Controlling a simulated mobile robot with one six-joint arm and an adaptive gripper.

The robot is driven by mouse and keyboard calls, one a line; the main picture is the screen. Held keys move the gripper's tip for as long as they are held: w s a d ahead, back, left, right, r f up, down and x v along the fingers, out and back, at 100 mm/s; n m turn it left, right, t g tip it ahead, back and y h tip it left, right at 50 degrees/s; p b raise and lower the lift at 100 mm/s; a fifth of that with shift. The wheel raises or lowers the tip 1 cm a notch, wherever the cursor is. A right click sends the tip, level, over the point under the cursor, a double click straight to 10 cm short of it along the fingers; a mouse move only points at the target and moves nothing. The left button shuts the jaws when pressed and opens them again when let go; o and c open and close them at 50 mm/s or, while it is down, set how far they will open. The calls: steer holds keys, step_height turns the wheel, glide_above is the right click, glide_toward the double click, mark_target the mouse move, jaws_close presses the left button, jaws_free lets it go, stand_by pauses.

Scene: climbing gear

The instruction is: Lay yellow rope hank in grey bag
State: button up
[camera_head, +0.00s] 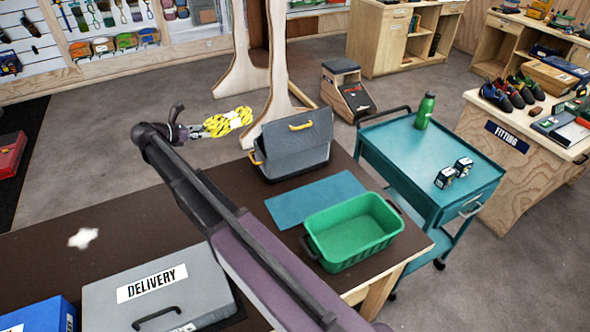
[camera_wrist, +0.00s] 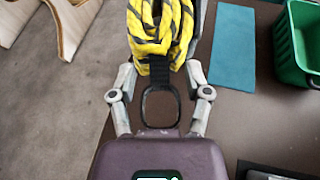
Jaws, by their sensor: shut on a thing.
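The yellow rope hank (camera_head: 230,121) has dark flecks and a black strap with a loop at one end. My gripper (camera_head: 210,128) is shut on the hank and holds it in the air, left of the grey bag in the head view. In the wrist view the hank (camera_wrist: 158,30) sits between the fingers, with its black loop (camera_wrist: 160,104) toward the palm. The grey bag (camera_head: 300,152) stands on the dark table and has yellow handles. Its upper panel looks raised and tilted; its inside is hidden.
A teal mat (camera_head: 290,206) and a green crate (camera_head: 352,258) lie on the dark table (camera_head: 120,222) near the bag. A grey DELIVERY box (camera_head: 205,288) stands at the front. A wooden frame (camera_head: 280,85) stands behind the bag. A teal cart (camera_head: 400,150) is at right.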

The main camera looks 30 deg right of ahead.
steer(key=w+a+f+m+g+b, duration=0.1)
steer(key=a+f+b, duration=0.3)
steer(key=f+b, duration=0.3)
steer(key=w+a+f+m+g+b, duration=0.1)
steer(key=a+f+m+g+b, duration=0.1)
steer(key=a+f+b, duration=0.3)
step_height(320, 180, down, 3)
steer(key=shift+w+a+r+h+b, duration=0.1)
steer(key=shift+w+a+h+b, duration=0.15)
steer(key=shift+b, duration=0.7)
steer(key=shift+s+a+f+g+b, duration=0.1)
steer(key=shift+a+f+g+b, duration=0.25)
steer(key=shift+a+g+b, duration=0.05)
